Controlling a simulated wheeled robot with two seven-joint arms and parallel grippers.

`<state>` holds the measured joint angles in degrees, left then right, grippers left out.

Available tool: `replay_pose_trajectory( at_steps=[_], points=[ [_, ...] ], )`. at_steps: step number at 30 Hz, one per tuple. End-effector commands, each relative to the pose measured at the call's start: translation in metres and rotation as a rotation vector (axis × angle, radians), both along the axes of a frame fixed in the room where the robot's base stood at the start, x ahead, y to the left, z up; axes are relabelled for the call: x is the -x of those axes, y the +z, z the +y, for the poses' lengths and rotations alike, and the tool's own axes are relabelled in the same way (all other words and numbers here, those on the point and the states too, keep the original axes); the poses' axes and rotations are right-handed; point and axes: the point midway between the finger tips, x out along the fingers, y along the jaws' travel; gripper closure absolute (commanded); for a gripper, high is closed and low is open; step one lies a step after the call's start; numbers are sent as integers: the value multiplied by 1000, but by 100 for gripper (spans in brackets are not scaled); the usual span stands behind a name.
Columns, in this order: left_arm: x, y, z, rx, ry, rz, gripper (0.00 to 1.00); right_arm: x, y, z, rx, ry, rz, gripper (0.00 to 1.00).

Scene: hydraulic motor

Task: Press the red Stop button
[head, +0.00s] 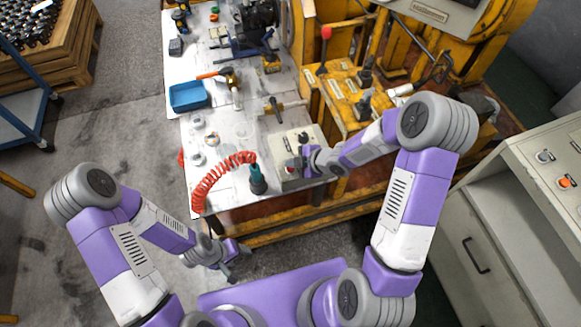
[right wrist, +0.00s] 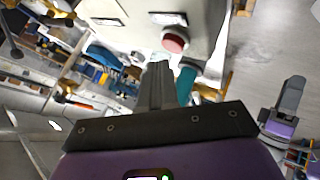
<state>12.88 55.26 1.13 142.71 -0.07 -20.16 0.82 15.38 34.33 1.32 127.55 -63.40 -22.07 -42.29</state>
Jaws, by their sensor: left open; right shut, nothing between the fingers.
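The red Stop button (right wrist: 174,40) is a round red cap on a pale control box (right wrist: 205,15). In the head view the box (head: 312,137) sits at the table's near right corner, and my right gripper (head: 297,164) covers much of its front part. My right gripper (right wrist: 159,66) is shut and empty. Its fingertips appear just short of the button in the right wrist view; I cannot tell the depth between them. My left gripper (head: 232,260) is open and empty, low in front of the table. It also shows in the right wrist view (right wrist: 290,92).
A teal-handled tool (head: 257,180) with a coiled red hose (head: 215,180) stands left of the box. A blue bin (head: 188,96), a hammer and other tools lie farther back on the table. A yellow machine (head: 345,90) stands behind the box, and a grey cabinet (head: 480,262) is at right.

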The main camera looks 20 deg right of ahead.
Motion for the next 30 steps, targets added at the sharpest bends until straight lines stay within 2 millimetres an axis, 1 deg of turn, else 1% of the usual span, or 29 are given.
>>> replay_pose_trajectory(
  at_steps=[9,19,30],
  points=[
    [0,-9,0,0,0,0,36,0,-9,0,0,0,0,100],
    [0,-9,0,0,0,0,36,0,-9,0,0,0,0,100],
    [0,-13,0,0,0,0,36,0,-13,0,0,0,0,100]
  ],
)
